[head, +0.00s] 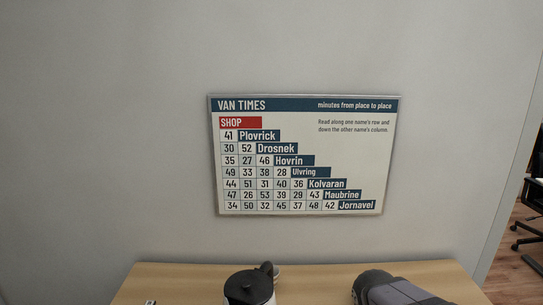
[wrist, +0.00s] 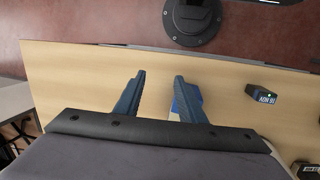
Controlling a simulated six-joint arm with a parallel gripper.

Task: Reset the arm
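My gripper (wrist: 159,78) shows in the wrist view with its two blue-grey fingers apart and nothing between them. Bare wooden counter (wrist: 75,80) lies beyond and below the fingers. In the head view only the counter's far strip (head: 320,275) shows at the bottom, with parts of my arm in front of it. The fingers are not visible in the head view.
A blue and pale object (wrist: 190,100) is partly hidden behind the right finger. Another dark device (wrist: 306,168) is at the lower right corner. A "VAN TIMES" chart (head: 300,155) hangs on the wall.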

